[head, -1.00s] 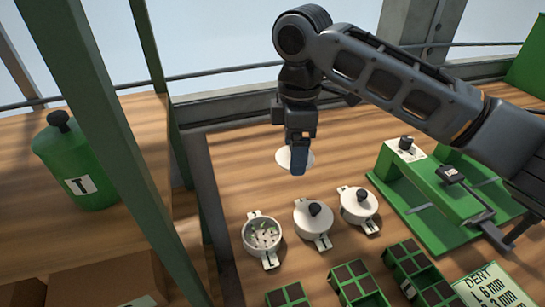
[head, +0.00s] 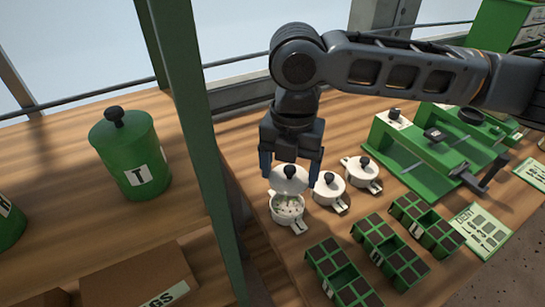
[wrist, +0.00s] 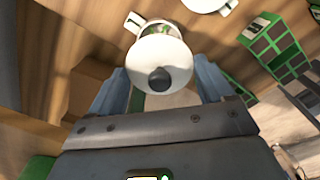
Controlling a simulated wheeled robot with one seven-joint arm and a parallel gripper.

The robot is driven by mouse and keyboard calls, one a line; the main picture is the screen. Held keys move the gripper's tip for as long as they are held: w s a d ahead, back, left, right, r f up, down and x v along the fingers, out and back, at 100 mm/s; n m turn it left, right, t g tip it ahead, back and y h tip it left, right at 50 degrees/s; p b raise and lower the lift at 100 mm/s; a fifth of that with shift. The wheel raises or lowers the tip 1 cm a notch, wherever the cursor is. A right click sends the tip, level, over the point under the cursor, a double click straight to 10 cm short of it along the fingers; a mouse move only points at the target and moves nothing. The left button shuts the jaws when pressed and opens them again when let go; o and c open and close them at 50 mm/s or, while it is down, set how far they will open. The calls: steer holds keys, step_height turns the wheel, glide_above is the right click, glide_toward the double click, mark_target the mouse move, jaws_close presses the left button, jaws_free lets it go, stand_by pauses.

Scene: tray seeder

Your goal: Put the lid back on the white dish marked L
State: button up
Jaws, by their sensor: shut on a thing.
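The open white dish (head: 287,221) holds small pale and green bits and stands leftmost of three white dishes in the head view. The mark on its handle is too small to read. My gripper (head: 290,172) is shut on a white lid (head: 289,186) with a dark knob, a finger on either side. The lid hangs tilted over the far part of the open dish and hides some of it. In the wrist view, the lid (wrist: 158,55) is between the blue fingers, and the dish (wrist: 134,22) shows partly behind it. I cannot tell whether they touch.
Two lidded white dishes (head: 329,197) (head: 360,183) stand close on the right. Green trays with dark cells (head: 345,280) lie in front. A green device (head: 425,150) stands further right. A green post (head: 197,150) rises left of the dishes, with a green canister (head: 130,160) beyond.

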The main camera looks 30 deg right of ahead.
steer(key=shift+f+b, duration=1.85)
steer(key=shift+f, duration=0.35)
steer(key=shift+f+b, duration=0.5)
steer(key=shift+f, duration=0.5)
steer(key=shift+p, duration=0.3)
steer(key=shift+f, duration=0.15)
stand_by(0.4)
steer(key=o, duration=0.9)
steer(key=shift+p, duration=0.3)
